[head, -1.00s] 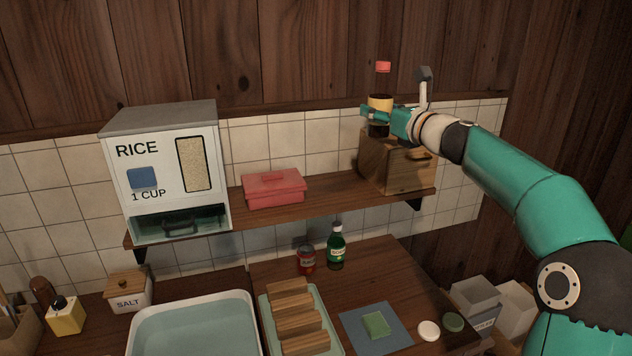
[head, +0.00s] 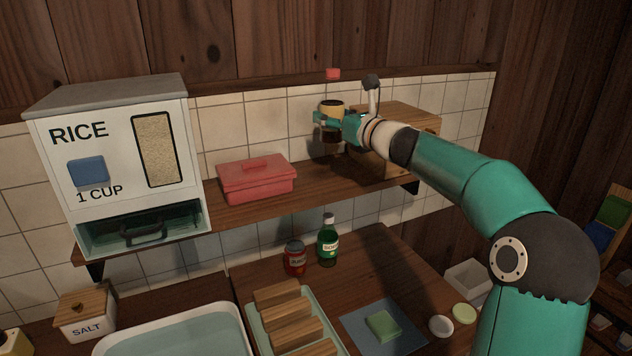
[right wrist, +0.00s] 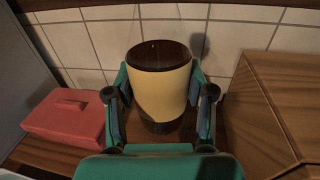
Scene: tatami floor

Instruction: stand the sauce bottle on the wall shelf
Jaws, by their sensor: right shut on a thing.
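My right gripper (head: 338,122) is shut on the sauce bottle, with a finger on each side of it. The sauce bottle (head: 331,107) has a red cap, dark sauce and a yellow label, and looks upright. It is over the wall shelf (head: 310,192), between the red box and the wooden box. In the right wrist view the bottle (right wrist: 160,90) is between the fingers (right wrist: 163,105), in front of the tiles. My left gripper is out of view.
A red lidded box (head: 256,182) is left of the bottle, and a wooden box (head: 415,122) is on the right. A rice dispenser (head: 120,165) fills the shelf's left end. Below, a green bottle (head: 328,245) and a red jar (head: 294,260) stand on the counter.

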